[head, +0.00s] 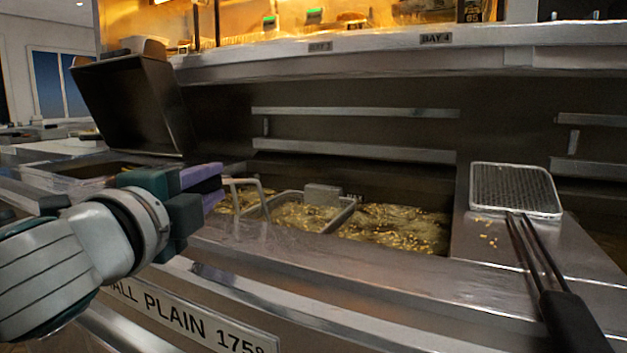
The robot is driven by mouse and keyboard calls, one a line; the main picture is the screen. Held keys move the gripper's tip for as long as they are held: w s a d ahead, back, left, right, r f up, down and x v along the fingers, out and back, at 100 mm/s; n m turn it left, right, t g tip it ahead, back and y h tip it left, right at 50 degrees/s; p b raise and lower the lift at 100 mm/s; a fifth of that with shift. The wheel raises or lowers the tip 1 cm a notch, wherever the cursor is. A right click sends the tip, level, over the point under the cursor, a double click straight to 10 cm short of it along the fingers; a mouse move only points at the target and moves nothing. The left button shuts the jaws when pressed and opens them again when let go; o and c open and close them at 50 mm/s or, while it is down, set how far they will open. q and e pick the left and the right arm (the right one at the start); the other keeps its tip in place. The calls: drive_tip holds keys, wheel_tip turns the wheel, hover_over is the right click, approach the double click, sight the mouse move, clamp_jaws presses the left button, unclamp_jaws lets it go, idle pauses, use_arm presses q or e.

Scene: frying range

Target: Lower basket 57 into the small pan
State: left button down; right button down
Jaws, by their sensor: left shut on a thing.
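My left gripper (214,186), with purple fingers, is shut on the wire handle (262,190) of a basket. The basket's metal rim (343,217) shows in the left half of the pan of bubbling oil (395,232), and oil with golden bits shows inside it. A small plate (323,195) stands at the basket's back edge; I cannot read a number on it. The part of the handle between the fingers is hidden. How deep the basket sits is hard to tell. My right gripper is not in view.
A flat mesh skimmer (515,190) with a long black handle (575,325) lies on the steel top to the right. A dark raised box or lid (132,105) stands at the left. A plate reading "ALL PLAIN 175" (195,320) is on the front. Steel rails (355,113) run behind the pan.

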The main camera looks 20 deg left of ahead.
use_arm(q)
drive_tip(key=c, duration=0.6)
unclamp_jaws()
drive_tip(key=shift+o, duration=0.2)
drive_tip(key=shift+f, duration=0.1)
drive_tip(key=v, duration=1)
drive_tip(key=shift+s, duration=0.1)
